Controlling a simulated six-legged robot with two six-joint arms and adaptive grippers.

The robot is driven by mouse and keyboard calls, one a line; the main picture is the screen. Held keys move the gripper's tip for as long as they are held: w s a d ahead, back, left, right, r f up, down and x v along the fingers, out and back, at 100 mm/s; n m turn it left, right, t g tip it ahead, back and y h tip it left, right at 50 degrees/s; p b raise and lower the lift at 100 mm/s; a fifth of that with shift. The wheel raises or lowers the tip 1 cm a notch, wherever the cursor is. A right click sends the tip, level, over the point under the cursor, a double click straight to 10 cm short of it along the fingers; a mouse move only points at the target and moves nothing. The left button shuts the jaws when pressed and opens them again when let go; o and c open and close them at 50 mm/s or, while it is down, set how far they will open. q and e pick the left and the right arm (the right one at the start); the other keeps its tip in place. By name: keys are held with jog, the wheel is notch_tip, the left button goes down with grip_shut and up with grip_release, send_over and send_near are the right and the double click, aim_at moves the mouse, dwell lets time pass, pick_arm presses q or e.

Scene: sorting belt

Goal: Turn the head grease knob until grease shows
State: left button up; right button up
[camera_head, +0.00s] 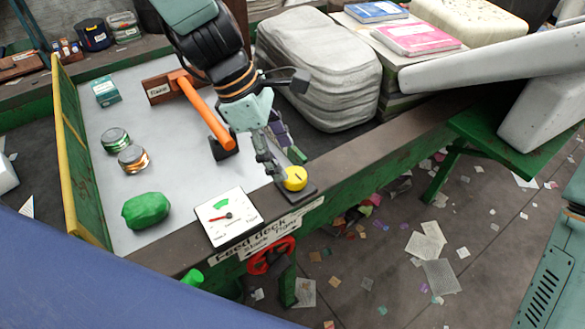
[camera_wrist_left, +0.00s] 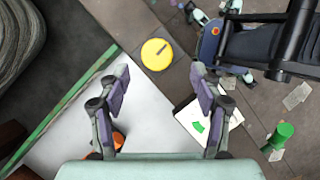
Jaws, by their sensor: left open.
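A round yellow knob (camera_head: 295,178) with a dark slot line stands on a dark plate at the front edge of the feed deck. It also shows in the left wrist view (camera_wrist_left: 157,52), centred beyond the gap between my fingertips. My left gripper (camera_head: 280,160) is open, with its fingers pointing down close to the knob; I cannot tell whether they touch it. In the wrist view its fingers (camera_wrist_left: 160,72) are spread and empty. A white dial (camera_head: 226,216) with a red needle and a green zone lies left of the knob; the needle points left, outside the green. No grease is visible.
A green lump (camera_head: 146,210), two jars (camera_head: 133,158) and an orange-handled tool (camera_head: 205,115) lie on the deck. A red handwheel (camera_head: 271,256) sits below its front edge. Wrapped grey bales (camera_head: 320,70) stand behind right. Paper scraps litter the floor.

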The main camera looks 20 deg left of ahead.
aim_at(293, 174)
pick_arm(q)
jog(key=x, duration=0.2)
jog(key=b+x, duration=0.1)
jog(key=x, duration=0.1)
jog(key=w+x, duration=0.1)
jog(key=x, duration=0.1)
jog(key=shift+b, duration=0.4)
jog(key=shift+s+a+r, duration=0.2)
jog(key=shift+s+r, duration=0.05)
jog(key=shift+s, duration=0.4)
jog(key=shift+w+d+f, duration=0.1)
jog(key=shift+w+f, duration=0.15)
jog(key=shift+w, duration=0.35)
jog(key=c, duration=0.5)
jog(key=shift+s+r, duration=0.15)
jog(key=shift+s, duration=0.15)
jog(key=c, duration=0.3)
jog(key=shift+c, duration=1.7)
